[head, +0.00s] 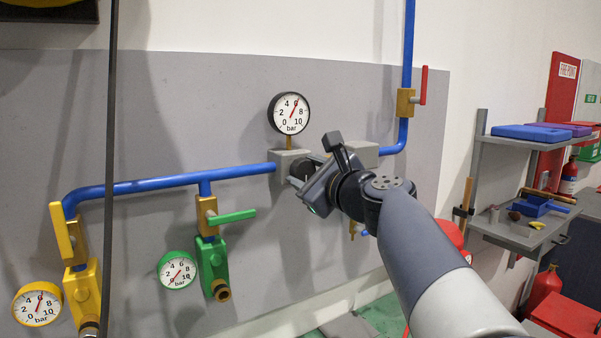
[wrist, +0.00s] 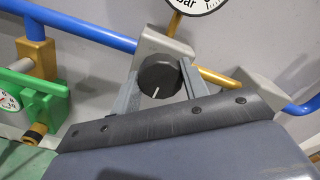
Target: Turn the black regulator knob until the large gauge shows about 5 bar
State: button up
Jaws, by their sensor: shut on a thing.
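The black regulator knob (head: 302,170) sits on the front of a grey regulator block on the wall panel. My gripper (head: 308,179) is shut on it, one finger on each side, and partly covers it in the head view. In the wrist view the knob (wrist: 160,76) lies between the fingertips (wrist: 158,83), with its white mark pointing down, slightly left. The large gauge (head: 288,113) stands above the block. Its red needle points up and right, close to the 6. In the wrist view only the gauge's lower edge (wrist: 200,4) shows.
Blue pipe (head: 160,185) runs left from the block to green (head: 212,258) and yellow (head: 82,290) valve assemblies with small gauges. A red-handled valve (head: 405,102) is at upper right. A dark vertical cable (head: 110,150) hangs at left. Shelves (head: 505,150) stand right.

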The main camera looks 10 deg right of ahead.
jog(key=shift+f+n+b, duration=0.1)
jog(key=shift+n+b, duration=0.3)
jog(key=shift+b, duration=0.05)
jog(key=n+b, duration=0.2)
jog(key=shift+f+n, duration=0.15)
jog(key=shift+n, duration=0.15)
jog(key=shift+n+b, duration=1.55)
jog(key=shift+n, duration=0.35)
jog(key=o, duration=1)
jog(key=shift+r, duration=0.2)
jog(key=shift+c, duration=0.2)
jog(key=shift+s, duration=0.1)
jog(key=b+v, duration=0.2)
jog(key=v, duration=0.8)
jog(key=shift+s, duration=0.35)
